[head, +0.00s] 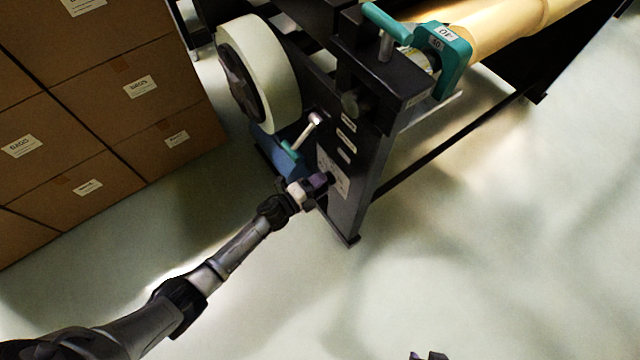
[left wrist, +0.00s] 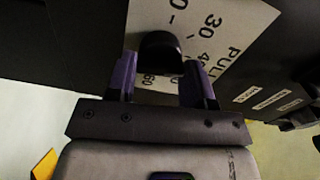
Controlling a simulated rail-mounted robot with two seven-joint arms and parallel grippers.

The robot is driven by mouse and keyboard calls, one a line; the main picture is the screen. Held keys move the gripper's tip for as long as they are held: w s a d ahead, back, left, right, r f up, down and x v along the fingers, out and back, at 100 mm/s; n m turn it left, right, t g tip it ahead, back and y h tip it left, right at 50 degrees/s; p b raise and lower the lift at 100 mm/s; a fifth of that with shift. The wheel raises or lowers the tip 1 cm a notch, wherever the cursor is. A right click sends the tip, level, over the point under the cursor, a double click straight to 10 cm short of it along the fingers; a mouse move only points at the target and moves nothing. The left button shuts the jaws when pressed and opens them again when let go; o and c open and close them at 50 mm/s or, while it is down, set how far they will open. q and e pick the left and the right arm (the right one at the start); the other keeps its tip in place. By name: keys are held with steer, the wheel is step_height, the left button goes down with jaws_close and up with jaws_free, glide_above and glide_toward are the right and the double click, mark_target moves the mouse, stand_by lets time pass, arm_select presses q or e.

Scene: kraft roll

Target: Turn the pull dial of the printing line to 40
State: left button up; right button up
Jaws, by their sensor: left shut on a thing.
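The pull dial is a black knob (left wrist: 160,52) on a white scale plate (left wrist: 218,30) marked PULL, with 30, part of a 40 and 60 readable in the left wrist view. In the head view the plate (head: 340,180) is on the dark end frame of the printing line. My left gripper (head: 318,182) reaches it from the lower left. Its purple fingers (left wrist: 161,80) are shut on the knob, one on each side. The knob's pointer cannot be made out. A dark purple tip, likely my right gripper (head: 428,356), shows at the bottom edge, mostly out of frame.
Above the dial are a lever with a pale rod (head: 305,135), a white roll (head: 270,75) and a teal clamp (head: 450,55) by the kraft roll (head: 505,30). Stacked cartons (head: 110,110) stand at left. The floor (head: 500,230) at right is clear.

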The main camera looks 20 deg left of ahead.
arm_select(q)
steer(key=shift+m, duration=0.5)
stand_by(0.3)
steer(key=o, duration=0.9)
steer(key=shift+s+a, duration=0.1)
steer(key=shift+p+v, duration=2.4)
steer(key=shift+v, duration=4.4)
